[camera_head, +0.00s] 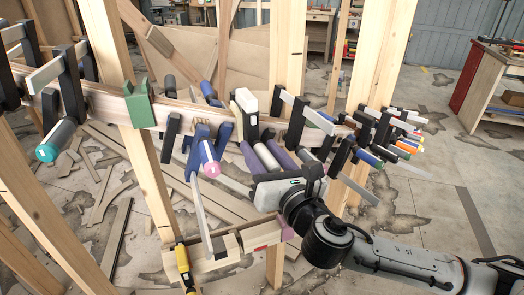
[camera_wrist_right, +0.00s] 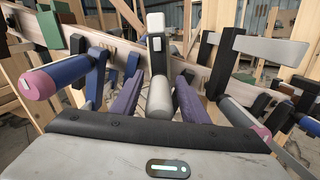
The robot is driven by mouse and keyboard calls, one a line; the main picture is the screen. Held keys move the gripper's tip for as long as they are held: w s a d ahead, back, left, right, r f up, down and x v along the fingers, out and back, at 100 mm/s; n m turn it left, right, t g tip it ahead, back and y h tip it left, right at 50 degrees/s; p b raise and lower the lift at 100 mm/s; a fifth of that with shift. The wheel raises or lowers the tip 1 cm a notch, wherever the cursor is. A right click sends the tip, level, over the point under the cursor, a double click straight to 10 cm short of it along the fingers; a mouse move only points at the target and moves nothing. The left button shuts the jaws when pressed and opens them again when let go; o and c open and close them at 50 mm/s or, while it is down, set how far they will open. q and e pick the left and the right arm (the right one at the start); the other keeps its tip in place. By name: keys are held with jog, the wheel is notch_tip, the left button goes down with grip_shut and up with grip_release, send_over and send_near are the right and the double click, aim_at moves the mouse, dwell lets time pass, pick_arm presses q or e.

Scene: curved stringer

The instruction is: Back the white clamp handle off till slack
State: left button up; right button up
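The white clamp (camera_head: 246,100) has a white and black head on the curved wooden stringer (camera_head: 188,112). It also shows in the right wrist view (camera_wrist_right: 156,32). Its pale, rounded handle (camera_wrist_right: 160,98) points toward my right wrist camera and also shows in the head view (camera_head: 267,156). My right gripper (camera_head: 262,150) has purple fingers, one on each side of this handle. In the right wrist view the fingers (camera_wrist_right: 159,84) look spread, with narrow gaps beside the handle. Contact at the far side cannot be told. My left gripper is not in view.
A blue clamp with a pink-ended handle (camera_head: 209,160) stands close left of my gripper. A teal-handled clamp (camera_head: 55,140) is at far left and a green block (camera_head: 139,104) sits on the stringer. Several coloured clamps crowd the right end. Wooden posts (camera_head: 287,60) stand behind.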

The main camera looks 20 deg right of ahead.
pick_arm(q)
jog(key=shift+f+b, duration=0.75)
pick_arm(e)
jog(key=s+d, duration=0.1)
jog(key=s, duration=0.9)
jog(key=shift+s, duration=0.15)
